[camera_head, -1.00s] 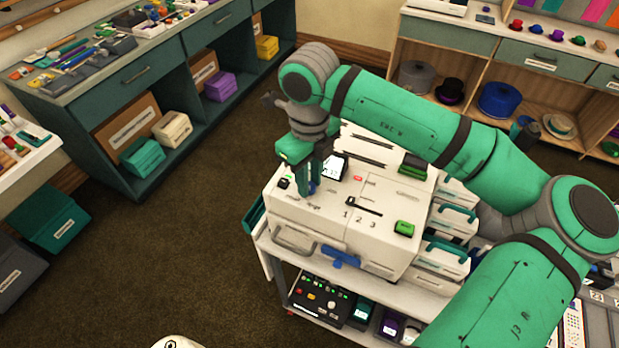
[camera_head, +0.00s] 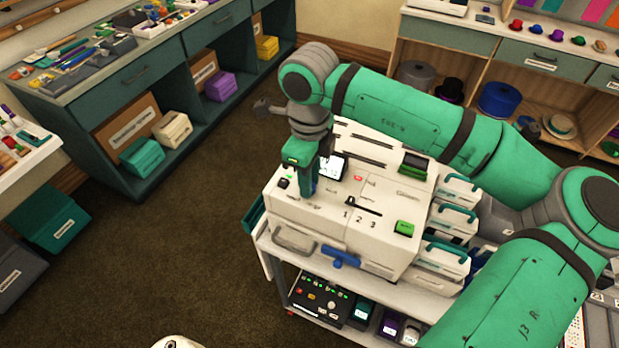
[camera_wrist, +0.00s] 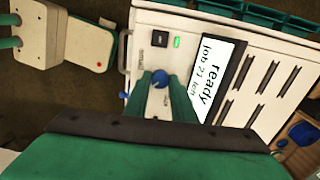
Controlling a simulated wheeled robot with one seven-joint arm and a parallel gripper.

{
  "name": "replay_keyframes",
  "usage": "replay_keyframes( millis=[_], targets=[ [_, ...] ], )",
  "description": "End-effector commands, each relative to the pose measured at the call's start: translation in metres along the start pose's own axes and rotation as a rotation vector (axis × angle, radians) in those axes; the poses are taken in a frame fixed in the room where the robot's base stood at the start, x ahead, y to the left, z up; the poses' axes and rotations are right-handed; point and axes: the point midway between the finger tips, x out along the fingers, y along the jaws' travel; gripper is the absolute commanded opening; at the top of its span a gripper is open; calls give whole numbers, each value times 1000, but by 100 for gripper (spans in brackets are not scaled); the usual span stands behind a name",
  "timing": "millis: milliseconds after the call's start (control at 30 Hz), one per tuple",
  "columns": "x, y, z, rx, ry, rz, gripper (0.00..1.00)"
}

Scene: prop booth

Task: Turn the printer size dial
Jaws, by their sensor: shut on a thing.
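The white printer (camera_head: 290,215) stands on a cart. In the wrist view its blue dial (camera_wrist: 160,79) sits on the white top panel (camera_wrist: 143,92), below a black switch and a green light. My gripper (camera_wrist: 165,84) points down at the dial with its two green fingers, one on each side, shut on it. In the head view my gripper (camera_head: 308,192) is over the left part of the printer top, and the dial is hidden behind the fingers there.
A slider marked 1 2 3 (camera_head: 364,206) and a green button (camera_head: 404,228) are on the printer top. A blue handle (camera_head: 340,256) is on its front. Drawers with teal handles (camera_head: 460,188) stand at its right.

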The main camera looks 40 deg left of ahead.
Motion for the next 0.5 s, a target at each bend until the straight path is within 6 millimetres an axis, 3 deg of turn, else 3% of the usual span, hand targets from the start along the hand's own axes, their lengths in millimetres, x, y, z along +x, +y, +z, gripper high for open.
replay_keyframes(
  millis=[67, 100, 167, 500],
  targets=[
    [-1, -1, 0, 1, 0, -3, 1],
    [-1, -1, 0, 2, 0, -3, 30],
    [-1, -1, 0, 2, 0, -3, 42],
    [-3, 0, 0, 1, 0, -1, 42]
  ],
)
